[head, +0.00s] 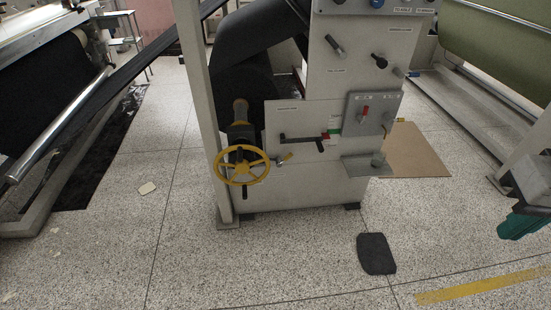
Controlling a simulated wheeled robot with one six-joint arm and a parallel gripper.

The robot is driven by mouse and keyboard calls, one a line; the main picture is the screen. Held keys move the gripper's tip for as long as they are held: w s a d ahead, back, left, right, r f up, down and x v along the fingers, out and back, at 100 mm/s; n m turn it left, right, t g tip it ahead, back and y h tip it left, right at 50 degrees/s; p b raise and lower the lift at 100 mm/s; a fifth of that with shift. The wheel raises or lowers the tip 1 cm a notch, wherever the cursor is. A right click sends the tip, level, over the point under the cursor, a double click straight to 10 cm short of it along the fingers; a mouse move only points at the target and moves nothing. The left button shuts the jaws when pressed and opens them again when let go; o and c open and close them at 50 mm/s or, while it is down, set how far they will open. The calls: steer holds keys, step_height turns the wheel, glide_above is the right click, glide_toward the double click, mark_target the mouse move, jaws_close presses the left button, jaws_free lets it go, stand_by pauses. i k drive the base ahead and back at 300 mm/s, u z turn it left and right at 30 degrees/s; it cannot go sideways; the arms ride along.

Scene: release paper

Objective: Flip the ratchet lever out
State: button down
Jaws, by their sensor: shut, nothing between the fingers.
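A grey machine cabinet (300,180) stands in the middle of the head view. I cannot tell for sure which of these is the ratchet lever; the labels are too small to read. My gripper is not in view.
A black mat (376,254) lies on the floor in front. A pale post (196,100) stands left of the handwheel. The speckled floor ahead is mostly clear.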

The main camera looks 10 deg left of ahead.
mark_target(278, 162)
steer(key=u, duration=0.7)
steer(key=i, duration=0.85)
steer(key=u, duration=0.4)
